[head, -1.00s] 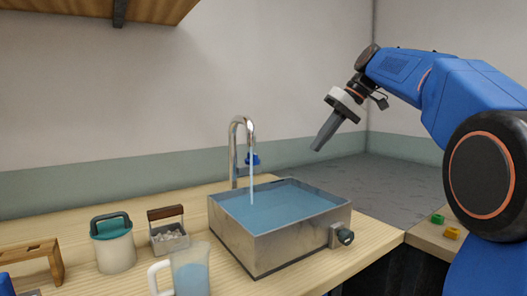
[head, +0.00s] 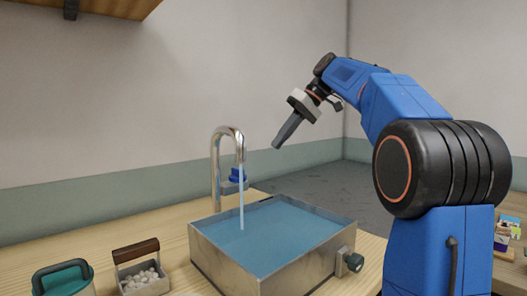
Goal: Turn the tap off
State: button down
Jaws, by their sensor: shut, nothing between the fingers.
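The chrome tap (head: 215,165) stands behind the basin with its spout curving over. A stream of water (head: 241,195) runs from it into the basin. A blue tap handle (head: 237,174) sits on a small bracket beside the stream. The metal basin (head: 222,275) is filled with blue water almost to the rim. My gripper (head: 277,145) hangs in the air up and right of the tap, pointing down-left. Its fingers are shut and empty, clear of the tap and handle.
A knob (head: 354,262) sticks out of the basin's right side. A caddy of white balls (head: 140,280) and a teal-lidded pot (head: 62,280) stand at front left. A wooden shelf (head: 115,8) hangs top left. Small coloured items (head: 508,230) lie at far right.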

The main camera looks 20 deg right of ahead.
aim_at(239, 178)
jog(key=a+f, duration=0.7)
jog(key=a, duration=0.2)
jog(key=shift+f, duration=0.15)
jog(key=shift+s+a+m+t, duration=0.1)
jog(key=shift+s+m+t, duration=0.35)
jog(key=shift+m, duration=0.35)
jog(key=m+t, duration=0.1)
jog(key=s+m+h, duration=0.1)
jog(key=m, duration=0.1)
jog(key=shift+a+t, duration=0.35)
jog(key=shift+a, duration=0.05)
jog(key=shift+s+a, duration=0.5)
jog(key=shift+a, duration=0.2)
jog(key=shift+s+a, duration=0.2)
jog(key=shift+a, duration=0.8)
